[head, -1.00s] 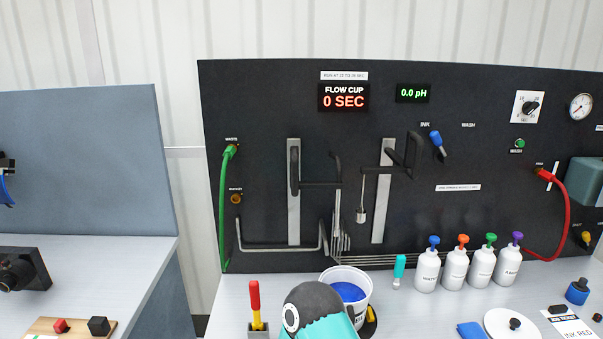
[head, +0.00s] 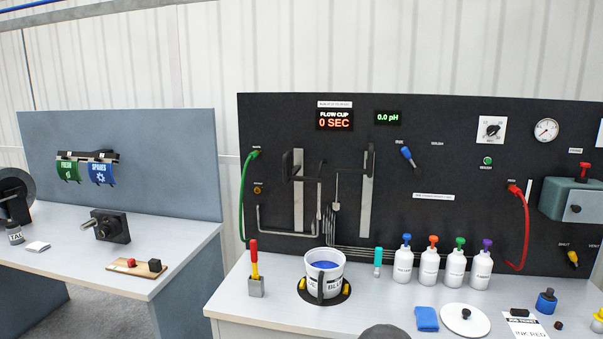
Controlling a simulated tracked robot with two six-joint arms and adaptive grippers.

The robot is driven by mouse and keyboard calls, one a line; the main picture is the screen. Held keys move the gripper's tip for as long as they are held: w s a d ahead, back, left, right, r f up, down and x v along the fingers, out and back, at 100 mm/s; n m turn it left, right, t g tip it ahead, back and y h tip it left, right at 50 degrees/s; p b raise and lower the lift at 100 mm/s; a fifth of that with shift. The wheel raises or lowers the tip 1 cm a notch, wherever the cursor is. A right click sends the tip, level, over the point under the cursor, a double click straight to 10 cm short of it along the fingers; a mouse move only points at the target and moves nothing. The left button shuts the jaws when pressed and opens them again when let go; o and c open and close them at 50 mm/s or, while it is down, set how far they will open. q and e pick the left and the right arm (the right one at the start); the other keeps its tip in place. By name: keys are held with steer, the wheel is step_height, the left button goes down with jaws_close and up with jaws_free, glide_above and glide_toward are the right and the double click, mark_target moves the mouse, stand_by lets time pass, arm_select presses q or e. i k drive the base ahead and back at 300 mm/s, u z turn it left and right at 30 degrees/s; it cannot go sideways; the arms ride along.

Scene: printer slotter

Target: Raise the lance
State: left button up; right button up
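Two vertical metal rails stand on the black panel, each with a black handle and a side arm. The left rail's carriage (head: 287,165) has an arm reaching right, with a thin metal tube (head: 319,202) hanging from it above the bucket; this looks like the lance. The right rail's carriage (head: 370,160) has an arm reaching left, with a small metal cup (head: 336,206) hanging from it. The white bucket (head: 325,285) of blue ink stands below on a dark round base. Neither gripper is in view; a dark rounded part of my arm shows at the bottom edge.
A red-yellow tool (head: 254,262) stands in a holder left of the bucket. A teal-capped vial (head: 378,262) and several white bottles (head: 403,264) stand to its right. A blue cloth (head: 427,318) and white lid (head: 466,320) lie in front. A gap separates the left bench (head: 60,250).

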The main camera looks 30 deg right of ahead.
mark_target(307, 181)
steer(key=z, duration=0.3)
steer(key=k, duration=0.15)
steer(key=z, duration=0.4)
steer(key=i, duration=0.85)
steer(key=u, duration=0.05)
